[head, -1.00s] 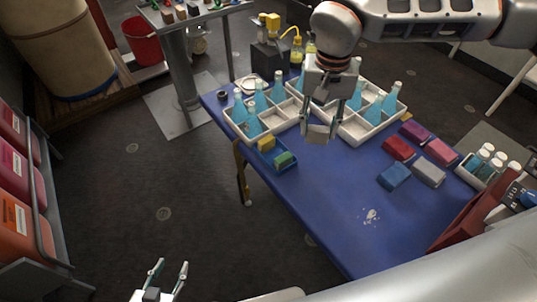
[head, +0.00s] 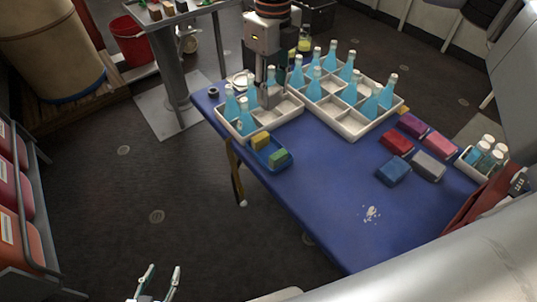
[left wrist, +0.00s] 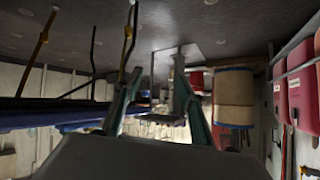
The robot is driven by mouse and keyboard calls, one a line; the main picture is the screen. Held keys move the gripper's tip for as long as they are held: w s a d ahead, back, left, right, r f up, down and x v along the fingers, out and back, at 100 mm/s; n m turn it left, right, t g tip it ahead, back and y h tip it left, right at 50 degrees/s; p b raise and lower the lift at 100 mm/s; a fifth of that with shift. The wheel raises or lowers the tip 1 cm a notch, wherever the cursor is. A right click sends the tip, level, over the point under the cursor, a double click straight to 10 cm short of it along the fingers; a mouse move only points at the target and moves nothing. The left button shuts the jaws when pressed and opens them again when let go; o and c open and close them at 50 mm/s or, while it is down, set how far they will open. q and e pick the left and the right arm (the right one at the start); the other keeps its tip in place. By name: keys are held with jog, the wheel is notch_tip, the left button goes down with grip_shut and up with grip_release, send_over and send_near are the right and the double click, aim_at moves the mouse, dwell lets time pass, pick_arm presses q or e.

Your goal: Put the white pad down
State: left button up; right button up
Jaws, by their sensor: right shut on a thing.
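My left gripper (head: 158,284) is low at the bottom left of the head view, away from the table. Its two fingers are apart and empty; they also show apart in the left wrist view (left wrist: 158,105).
Bottles of blue liquid stand in the smaller crate and the larger white crate (head: 349,127). A blue tray (head: 287,163) holds yellow and green sponges. Colored blocks, including a blue one (head: 393,170), lie at right.

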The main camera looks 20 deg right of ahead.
jog(key=shift+w+a+r+m, duration=0.1)
jog(key=shift+w+a+m, duration=0.15)
jog(key=shift+m, duration=0.55)
jog(key=shift+f, duration=0.3)
notch_tip(320, 180, down, 15)
jog(key=shift+f+b, duration=0.1)
jog(key=shift+b, duration=0.85)
notch_tip(320, 180, down, 4)
jog(key=shift+f+b, duration=0.15)
jog(key=shift+b, duration=0.15)
